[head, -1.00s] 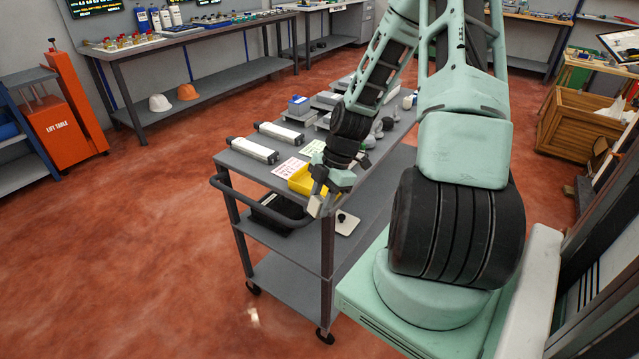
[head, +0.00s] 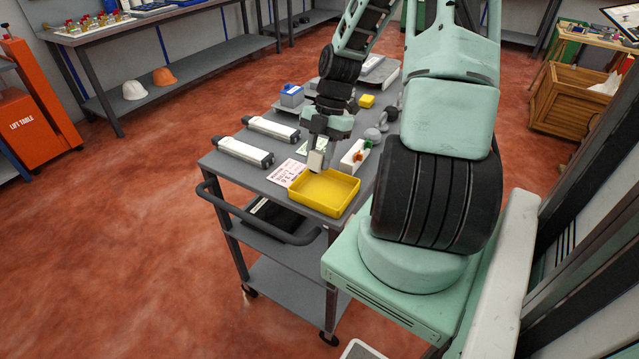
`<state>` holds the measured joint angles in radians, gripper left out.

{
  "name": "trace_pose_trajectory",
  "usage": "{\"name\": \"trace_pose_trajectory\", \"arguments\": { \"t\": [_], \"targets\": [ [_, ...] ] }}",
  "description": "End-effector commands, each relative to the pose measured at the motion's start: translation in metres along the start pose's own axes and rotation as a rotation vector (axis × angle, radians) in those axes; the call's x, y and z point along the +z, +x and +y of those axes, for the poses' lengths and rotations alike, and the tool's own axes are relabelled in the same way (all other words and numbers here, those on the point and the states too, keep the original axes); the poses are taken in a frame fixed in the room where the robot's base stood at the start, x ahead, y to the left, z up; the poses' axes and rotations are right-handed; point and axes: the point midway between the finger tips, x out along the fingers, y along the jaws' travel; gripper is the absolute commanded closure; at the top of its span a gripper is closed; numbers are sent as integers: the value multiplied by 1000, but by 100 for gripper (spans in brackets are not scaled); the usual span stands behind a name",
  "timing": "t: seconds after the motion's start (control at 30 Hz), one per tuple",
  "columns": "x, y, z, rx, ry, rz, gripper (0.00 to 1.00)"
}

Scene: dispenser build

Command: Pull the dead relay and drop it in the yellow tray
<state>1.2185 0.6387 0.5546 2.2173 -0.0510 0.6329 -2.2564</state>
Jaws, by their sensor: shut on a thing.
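My gripper (head: 318,148) is over the cart top, just behind the yellow tray (head: 335,209). It is shut on a small pale block (head: 316,161), which I take to be the relay. The fingers and arm partly hide it, and no marking on it can be read. The held block is above the tray's back left edge. The tray is shallow, and its visible floor is empty. A white base (head: 347,161) with small orange and green parts stands to the right of my gripper.
Two long white-and-grey units (head: 243,152) lie on the left of the grey cart (head: 240,176). A printed card (head: 287,173) lies left of the tray. A blue-topped box (head: 291,95) and a small yellow block (head: 366,101) stand farther back.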

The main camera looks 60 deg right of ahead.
Motion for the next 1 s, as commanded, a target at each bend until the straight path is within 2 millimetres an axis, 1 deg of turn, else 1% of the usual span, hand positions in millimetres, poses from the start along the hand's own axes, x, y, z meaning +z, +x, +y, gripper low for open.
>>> {"name": "trace_pose_trajectory", "arguments": {
  "t": [0.17,0.5,0.6,0.7,0.97,1.0],
  "targets": [
    [5,13,0,0,0,0,100],
    [19,46,0,0,0,-1,100],
    [22,53,0,0,1,-1,100],
    [23,56,0,0,1,0,100],
    [22,54,0,0,1,0,100],
    [22,54,0,0,0,0,65]
  ]
}}
